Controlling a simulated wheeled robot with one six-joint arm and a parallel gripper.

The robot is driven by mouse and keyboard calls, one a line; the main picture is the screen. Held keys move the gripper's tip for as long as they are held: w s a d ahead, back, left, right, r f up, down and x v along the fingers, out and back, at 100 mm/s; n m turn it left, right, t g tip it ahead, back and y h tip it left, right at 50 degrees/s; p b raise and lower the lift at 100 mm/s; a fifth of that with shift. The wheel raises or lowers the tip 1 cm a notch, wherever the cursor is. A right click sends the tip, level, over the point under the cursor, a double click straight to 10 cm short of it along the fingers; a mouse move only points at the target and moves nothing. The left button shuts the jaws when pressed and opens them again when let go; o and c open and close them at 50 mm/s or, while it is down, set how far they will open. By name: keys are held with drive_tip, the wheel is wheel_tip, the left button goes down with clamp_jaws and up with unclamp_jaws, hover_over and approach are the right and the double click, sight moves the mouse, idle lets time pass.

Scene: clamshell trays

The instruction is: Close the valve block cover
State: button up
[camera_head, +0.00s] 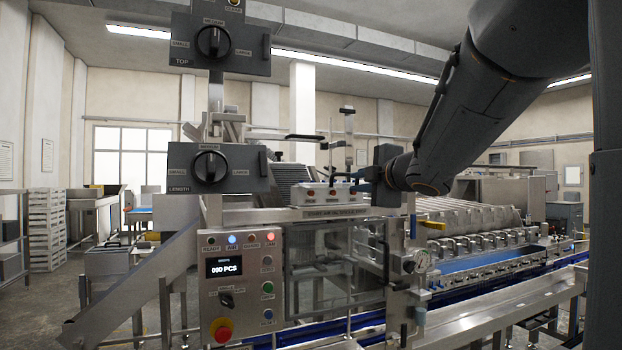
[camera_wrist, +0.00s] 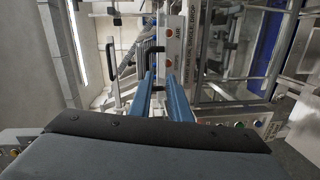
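The valve block (camera_head: 325,194) is a pale box with red buttons on top of the machine's front frame. In the wrist view it is a pale strip (camera_wrist: 173,45) with red buttons and the word AIR. A black bar-like handle (camera_head: 304,137) stands above the block; I cannot tell for certain which part is the cover. Dark handles also show in the wrist view (camera_wrist: 112,60). My gripper (camera_head: 361,174) reaches in from the right, close to the block's right end. Its two blue fingers (camera_wrist: 160,76) are apart, with a narrow gap and nothing clearly held between them.
A control panel (camera_head: 238,285) with a display and a red stop knob is below left. Two dark dial boxes (camera_head: 218,168) hang on a post at left. A long conveyor (camera_head: 500,265) extends right.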

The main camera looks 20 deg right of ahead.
sight(342, 174)
drive_tip(key=w, duration=0.2)
drive_tip(key=w+a+r+n, duration=0.1)
drive_tip(key=w, duration=0.2)
drive_tip(key=w+n+y+p, duration=0.1)
drive_tip(key=w, duration=0.1)
drive_tip(key=shift+w+a+r, duration=0.15)
drive_tip(key=shift+w+r, duration=0.15)
drive_tip(key=shift+r, duration=0.1)
clamp_jaws()
drive_tip(key=shift+a, duration=0.15)
